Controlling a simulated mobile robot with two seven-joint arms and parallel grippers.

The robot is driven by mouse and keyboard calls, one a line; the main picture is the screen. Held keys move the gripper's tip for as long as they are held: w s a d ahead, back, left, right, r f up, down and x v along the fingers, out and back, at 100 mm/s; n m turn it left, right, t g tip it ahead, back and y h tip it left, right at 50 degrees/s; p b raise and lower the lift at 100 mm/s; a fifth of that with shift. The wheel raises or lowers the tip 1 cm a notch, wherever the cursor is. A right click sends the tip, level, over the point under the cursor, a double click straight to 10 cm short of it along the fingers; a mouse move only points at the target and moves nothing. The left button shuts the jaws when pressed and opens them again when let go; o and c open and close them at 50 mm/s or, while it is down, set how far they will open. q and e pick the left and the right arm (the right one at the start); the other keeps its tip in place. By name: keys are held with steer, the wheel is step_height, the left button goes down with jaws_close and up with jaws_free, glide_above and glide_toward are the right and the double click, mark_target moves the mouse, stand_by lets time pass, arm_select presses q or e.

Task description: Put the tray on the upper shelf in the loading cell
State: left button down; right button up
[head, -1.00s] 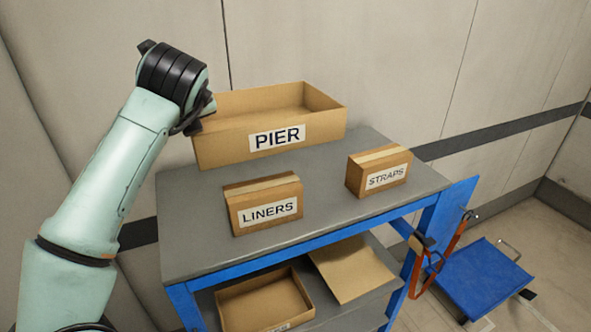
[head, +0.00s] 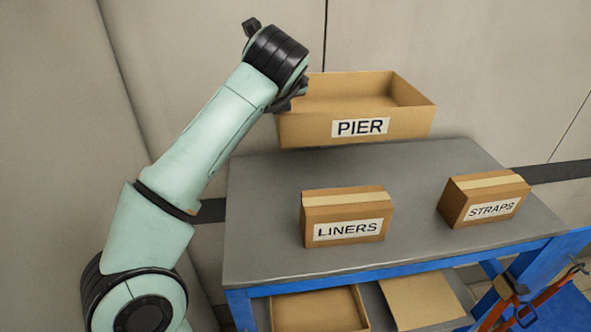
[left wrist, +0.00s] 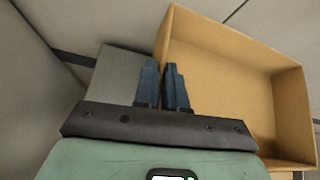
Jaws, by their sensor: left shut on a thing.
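The tray (head: 405,124) is an open cardboard box with a PIER label, above the back part of the grey upper shelf (head: 265,220). It looks level. A strip of shelf shows below its front edge, and it appears slightly raised. My left gripper (head: 296,96) is at the tray's left end, its fingertips partly hidden in the head view. In the left wrist view my left gripper (left wrist: 163,75) is shut on the wall of the tray (left wrist: 290,115), which looks empty. My right gripper is not in view.
A LINERS carton (head: 345,214) and a STRAPS carton (head: 485,199) stand on the upper shelf in front of the tray. Below are another open box (head: 320,307) and a flat cardboard piece (head: 422,300). An orange strap (head: 500,310) hangs at right. A wall stands behind.

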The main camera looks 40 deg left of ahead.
arm_select(q)
steer(key=shift+a+f+b, duration=0.1)
steer(key=shift+f+b, duration=2.45)
steer(key=shift+f, duration=6.6)
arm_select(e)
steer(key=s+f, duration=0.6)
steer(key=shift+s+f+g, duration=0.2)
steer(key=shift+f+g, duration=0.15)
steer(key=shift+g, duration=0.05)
arm_select(q)
steer(key=shift+w+f, duration=0.1)
steer(key=shift+f, duration=0.15)
steer(key=c, duration=1.2)
jaws_free()
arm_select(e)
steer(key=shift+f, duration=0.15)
arm_select(q)
steer(key=shift+r, duration=0.1)
